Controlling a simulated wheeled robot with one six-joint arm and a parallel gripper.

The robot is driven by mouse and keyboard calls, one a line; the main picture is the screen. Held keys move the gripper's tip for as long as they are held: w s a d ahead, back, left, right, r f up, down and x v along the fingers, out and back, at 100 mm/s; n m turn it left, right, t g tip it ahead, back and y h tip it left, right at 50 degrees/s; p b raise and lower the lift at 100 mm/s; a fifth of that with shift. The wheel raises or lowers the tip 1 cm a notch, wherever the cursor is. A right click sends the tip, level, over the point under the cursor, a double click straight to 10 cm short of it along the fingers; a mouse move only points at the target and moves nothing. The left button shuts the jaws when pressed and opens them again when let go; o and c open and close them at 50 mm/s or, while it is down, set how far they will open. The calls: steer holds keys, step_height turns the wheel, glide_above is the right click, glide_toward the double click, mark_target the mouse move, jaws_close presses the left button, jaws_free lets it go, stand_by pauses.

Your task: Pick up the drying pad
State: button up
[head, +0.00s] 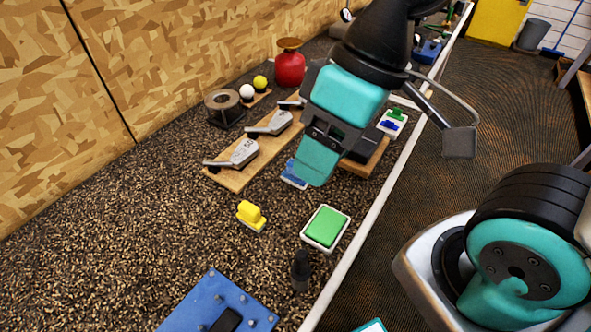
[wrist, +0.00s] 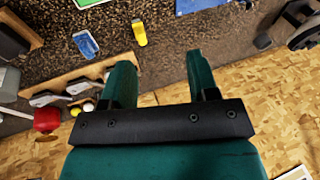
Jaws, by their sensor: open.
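A green pad (head: 326,227) lies in a white-rimmed tray on the speckled bench top near its front edge. It best fits the drying pad, though no label confirms this. Part of it shows at the top edge of the wrist view (wrist: 95,2). My gripper (head: 314,166) is above the bench, behind and apart from the green pad. In the wrist view my gripper (wrist: 158,62) is open, with nothing between its fingers.
A yellow block-like tool (head: 251,216) and a blue item (head: 292,175), partly hidden by my gripper, lie nearby. A black upright piece (head: 300,271) and a blue pegged board (head: 222,305) are in front. Club heads (head: 238,154) rest on a wooden rack behind.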

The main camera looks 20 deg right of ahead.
steer(key=o, duration=0.5)
steer(key=shift+w, duration=0.1)
steer(key=shift+o, duration=1.4)
steer(key=w+d+f+n+h+p, duration=0.1)
steer(key=w+n, duration=0.6)
steer(key=w, duration=0.1)
steer(key=shift+w+d+p, duration=0.2)
steer(key=shift+d+p, duration=0.15)
steer(key=shift+d, duration=0.05)
steer(key=w+d+f+n+h+p, duration=0.1)
steer(key=w+d+f+n, duration=0.15)
steer(key=w+n, duration=0.25)
steer(key=w+d+f+n+h+p, duration=0.1)
steer(key=w+f+n, duration=0.2)
steer(key=w+n, duration=0.2)
steer(key=shift+g, duration=0.4)
steer(key=f, duration=0.3)
steer(key=s+f+p, duration=0.1)
steer(key=f, duration=0.3)
steer(key=a+f+p, duration=0.1)
steer(key=f, duration=0.3)
steer(key=shift+s+f, duration=0.15)
steer(key=shift+f, duration=0.05)
steer(key=shift+s+f+p, duration=0.1)
steer(key=shift+f+p, duration=1.15)
steer(key=shift+f, duration=1.45)
